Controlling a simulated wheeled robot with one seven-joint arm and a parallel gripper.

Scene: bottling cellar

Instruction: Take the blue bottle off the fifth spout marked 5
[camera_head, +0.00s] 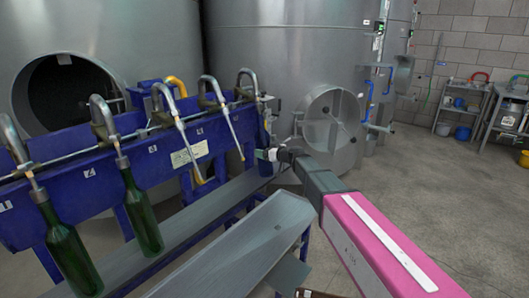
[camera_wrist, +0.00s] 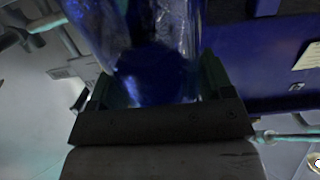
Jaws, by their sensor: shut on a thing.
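The blue bottle (camera_wrist: 150,45) fills the top middle of the wrist view, clear blue glass between the two fingers. In the head view it is a narrow dark blue shape (camera_head: 265,168) at the far right end of the blue filling rack (camera_head: 75,165), partly hidden by my gripper. My gripper (camera_head: 265,154) is shut around its body; the fingers also show in the wrist view (camera_wrist: 157,82). The fifth spout (camera_head: 247,84) arches just above and left of the bottle. Whether the spout tip is still inside the neck cannot be told.
Two green bottles (camera_head: 68,248) (camera_head: 141,212) hang on the two leftmost spouts. The middle spouts hold no bottle. A grey metal shelf (camera_head: 235,250) runs below the rack, and large steel tanks (camera_head: 290,50) stand behind. The floor at right is open.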

